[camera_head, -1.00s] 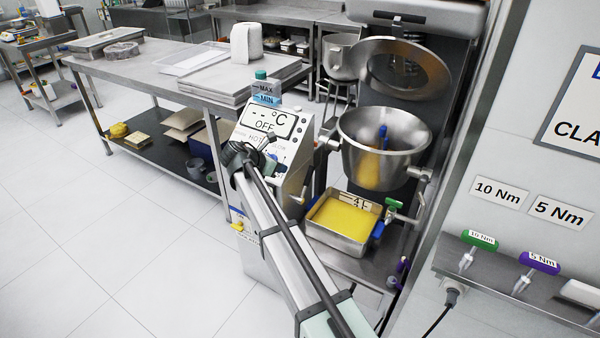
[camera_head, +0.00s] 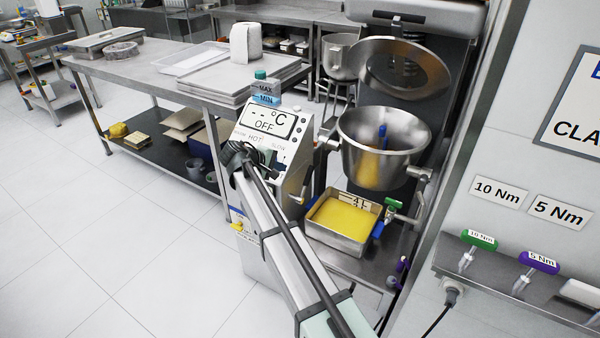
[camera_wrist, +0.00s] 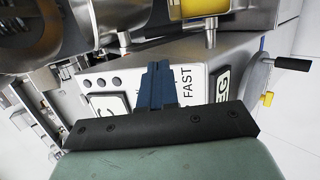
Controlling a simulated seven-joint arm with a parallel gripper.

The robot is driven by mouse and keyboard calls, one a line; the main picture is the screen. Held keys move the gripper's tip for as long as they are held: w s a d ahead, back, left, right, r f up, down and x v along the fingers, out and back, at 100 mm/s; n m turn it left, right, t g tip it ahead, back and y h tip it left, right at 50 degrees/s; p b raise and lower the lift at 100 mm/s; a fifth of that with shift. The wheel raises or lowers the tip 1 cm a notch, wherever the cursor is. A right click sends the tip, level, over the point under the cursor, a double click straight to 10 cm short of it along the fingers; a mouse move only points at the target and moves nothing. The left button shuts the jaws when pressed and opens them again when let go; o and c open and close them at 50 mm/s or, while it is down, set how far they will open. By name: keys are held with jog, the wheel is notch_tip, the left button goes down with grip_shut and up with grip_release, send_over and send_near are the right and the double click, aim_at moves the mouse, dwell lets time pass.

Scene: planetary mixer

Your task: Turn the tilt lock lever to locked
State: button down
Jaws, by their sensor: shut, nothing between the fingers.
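My gripper (camera_wrist: 158,88) is shut and empty, its dark blue fingers together in front of the control panel (camera_wrist: 195,85). I cannot tell for certain which part is the tilt lock lever. A lever with a black grip (camera_wrist: 292,63) stands at the right of the wrist view, apart from the fingers. A green-tagged handle (camera_head: 393,203) shows below the tilting bowl (camera_head: 375,160).
A tray of yellow contents (camera_head: 318,238) stands below the bowl. A metal part with a short pin (camera_wrist: 210,38) hangs above the panel in the wrist view. A shelf with torque tools (camera_head: 500,285) is at the right. Open floor (camera_head: 120,240) lies at the left.

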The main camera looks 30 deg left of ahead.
aim_at(308, 172)
jog(key=x, duration=1.4)
jog(key=shift+w+f, duration=0.4)
jog(key=shift+w, duration=0.4)
jog(key=shift+w+d+f, duration=0.1)
jog(key=shift+w+d, duration=0.05)
jog(key=shift+w, duration=0.15)
jog(key=v, duration=1.5)
jog(key=shift+w+r, duration=0.25)
jog(key=shift+r, duration=0.2)
